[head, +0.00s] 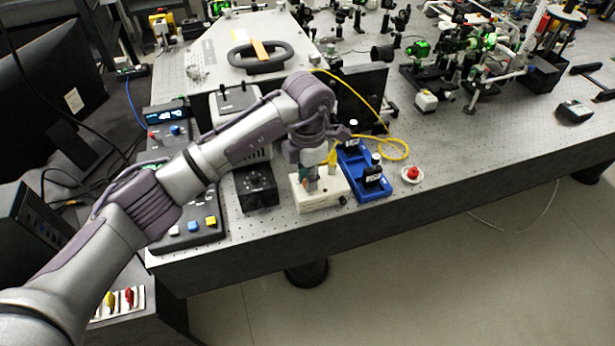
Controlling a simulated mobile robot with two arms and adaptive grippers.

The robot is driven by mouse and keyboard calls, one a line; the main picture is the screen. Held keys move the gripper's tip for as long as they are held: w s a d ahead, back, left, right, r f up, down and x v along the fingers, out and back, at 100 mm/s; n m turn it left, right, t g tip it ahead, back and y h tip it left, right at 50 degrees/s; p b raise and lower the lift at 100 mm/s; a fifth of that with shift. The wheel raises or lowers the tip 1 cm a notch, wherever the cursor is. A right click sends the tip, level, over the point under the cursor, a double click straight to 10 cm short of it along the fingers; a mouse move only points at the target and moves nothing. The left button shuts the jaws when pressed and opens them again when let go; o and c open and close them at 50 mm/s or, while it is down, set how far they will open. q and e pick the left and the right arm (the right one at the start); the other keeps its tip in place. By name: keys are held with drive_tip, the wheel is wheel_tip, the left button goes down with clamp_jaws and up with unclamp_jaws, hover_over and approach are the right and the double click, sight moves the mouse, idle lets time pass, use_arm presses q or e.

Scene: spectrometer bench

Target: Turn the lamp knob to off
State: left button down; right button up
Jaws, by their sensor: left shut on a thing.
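A white box (328,198) stands near the front edge of the bench. My left gripper (312,181) reaches down onto its top from above, its fingers closed together there. It is shut on what appears to be the lamp knob, which the fingers hide; I cannot tell its setting. A black box with a dial on its face (257,190) stands just left of the white box, apart from the gripper. My right gripper is not in view.
A yellow cable (397,149) loops behind. A control panel (193,228) lies left. The bench (480,150) is clear at front right.

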use_arm(q)
drive_tip(key=shift+n, duration=0.4)
drive_tip(key=c, duration=1)
unclamp_jaws()
drive_tip(key=shift+r, duration=0.1)
wheel_tip(320, 180, up, 12)
drive_tip(key=shift+f, duration=0.1)
